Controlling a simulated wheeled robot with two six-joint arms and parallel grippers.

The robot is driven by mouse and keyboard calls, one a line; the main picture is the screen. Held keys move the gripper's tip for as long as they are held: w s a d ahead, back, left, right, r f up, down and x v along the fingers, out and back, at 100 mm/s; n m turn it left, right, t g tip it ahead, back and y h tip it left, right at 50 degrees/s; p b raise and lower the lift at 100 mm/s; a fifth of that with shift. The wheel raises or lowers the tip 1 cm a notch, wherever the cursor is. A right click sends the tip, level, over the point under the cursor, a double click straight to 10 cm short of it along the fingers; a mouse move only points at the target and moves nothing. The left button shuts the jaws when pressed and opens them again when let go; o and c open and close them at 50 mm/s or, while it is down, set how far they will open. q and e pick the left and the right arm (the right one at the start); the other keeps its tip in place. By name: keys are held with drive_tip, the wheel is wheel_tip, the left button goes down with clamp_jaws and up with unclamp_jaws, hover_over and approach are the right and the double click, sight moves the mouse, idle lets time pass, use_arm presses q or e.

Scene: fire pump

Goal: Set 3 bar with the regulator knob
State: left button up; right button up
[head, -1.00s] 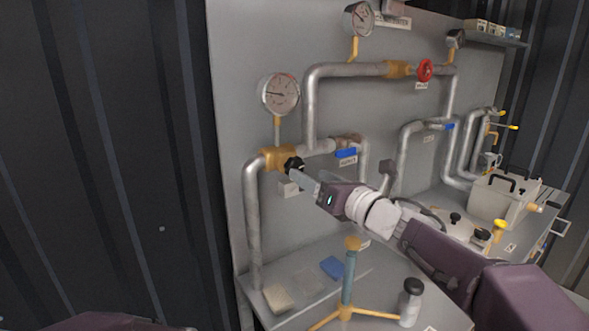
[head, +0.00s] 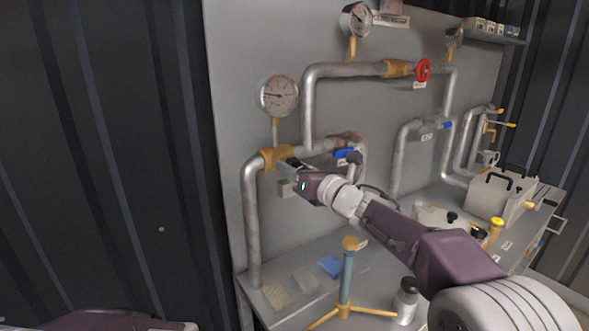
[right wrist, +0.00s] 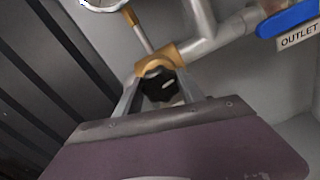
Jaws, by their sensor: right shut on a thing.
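The regulator is a brass body (head: 271,158) on the left pipe, with a dial gauge (head: 279,95) standing above it. The gauge's needle shows, but its figures are too small to read. My right gripper (head: 287,165) reaches the regulator from the right. In the right wrist view the black regulator knob (right wrist: 159,84), with a pale mark on its face, sits between the two fingers, and the gripper is shut on it. In the head view the gripper hides the knob. Of my left arm only a purple part shows at the bottom left; its gripper is out of view.
A blue-handled valve (head: 345,153) is just right of the regulator; an OUTLET label (right wrist: 299,36) shows beside a blue handle. A red handwheel (head: 423,70) is higher up. A yellow-footed stand (head: 347,280) and a bottle (head: 405,300) stand on the bench below.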

drive_tip(key=shift+m, duration=0.4)
drive_tip(key=m, duration=0.3)
drive_tip(key=shift+m, duration=0.4)
drive_tip(key=m+p, duration=0.1)
drive_tip(key=m, duration=0.2)
drive_tip(key=shift+m, duration=0.3)
drive_tip(key=m+p, duration=0.1)
drive_tip(key=m, duration=0.3)
drive_tip(key=shift+d+p, duration=0.1)
drive_tip(key=shift+p, duration=0.2)
drive_tip(key=shift+f+m+p, duration=0.15)
drive_tip(key=shift+m+p, duration=0.5)
drive_tip(key=shift+m, duration=1.55)
drive_tip(key=o, duration=1.4)
drive_tip(key=shift+f, duration=0.1)
